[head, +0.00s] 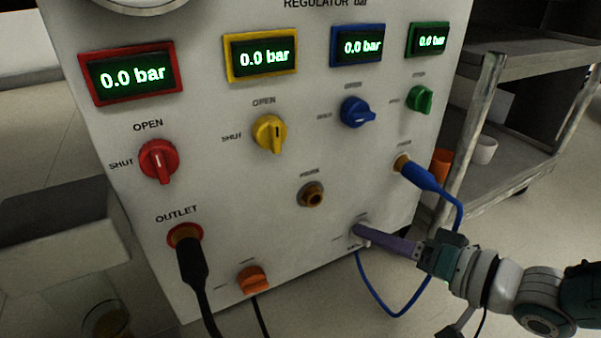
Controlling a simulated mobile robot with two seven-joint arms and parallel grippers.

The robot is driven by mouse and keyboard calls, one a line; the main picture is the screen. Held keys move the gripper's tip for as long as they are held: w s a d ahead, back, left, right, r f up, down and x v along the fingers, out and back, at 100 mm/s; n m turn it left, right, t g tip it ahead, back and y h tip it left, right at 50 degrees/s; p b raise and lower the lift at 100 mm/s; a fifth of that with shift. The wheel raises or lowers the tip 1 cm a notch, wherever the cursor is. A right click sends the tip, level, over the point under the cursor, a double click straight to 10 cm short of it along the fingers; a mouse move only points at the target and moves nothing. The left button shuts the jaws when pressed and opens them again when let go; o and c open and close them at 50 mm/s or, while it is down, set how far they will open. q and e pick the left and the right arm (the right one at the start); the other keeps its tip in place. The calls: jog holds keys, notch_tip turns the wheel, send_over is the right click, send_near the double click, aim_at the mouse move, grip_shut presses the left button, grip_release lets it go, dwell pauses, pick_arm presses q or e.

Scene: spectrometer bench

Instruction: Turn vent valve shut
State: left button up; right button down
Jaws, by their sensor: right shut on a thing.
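The panel (235,195) carries several valve knobs. A pale knob (361,228) sits low on its right side, with small labels around it that are too blurred to read. I take it to be the vent valve, but cannot confirm this from its label. My right gripper (366,237) reaches in from the lower right, with its purple fingers shut on this knob. The fingers cover most of it, so its turned position is hidden. My left gripper is not in view.
Red (158,162), yellow (269,133), blue (356,112) and green (420,99) knobs sit below displays reading 0.0 bar. An orange knob (252,279) is low left. A blue hose (458,212) loops around my right gripper. A black hose (193,268) leaves the outlet. A shelf cart (515,170) stands right.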

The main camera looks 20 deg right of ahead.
jog(key=shift+r, duration=0.1)
jog(key=shift+a+n+h+p, duration=0.25)
jog(key=shift+n+h+p, duration=0.8)
jog(key=shift+n, duration=0.8)
jog(key=shift+a+n+h+p, duration=0.25)
jog(key=shift+n+h+p, duration=0.45)
jog(key=shift+n+h, duration=1)
jog(key=shift+a+n+h+p, duration=0.25)
jog(key=shift+n+h+p, duration=0.7)
jog(key=shift+n, duration=1.1)
jog(key=shift+r, duration=0.1)
jog(key=c, duration=0.8)
grip_release()
jog(key=shift+c, duration=0.2)
jog(key=o, duration=0.4)
jog(key=shift+s, duration=0.1)
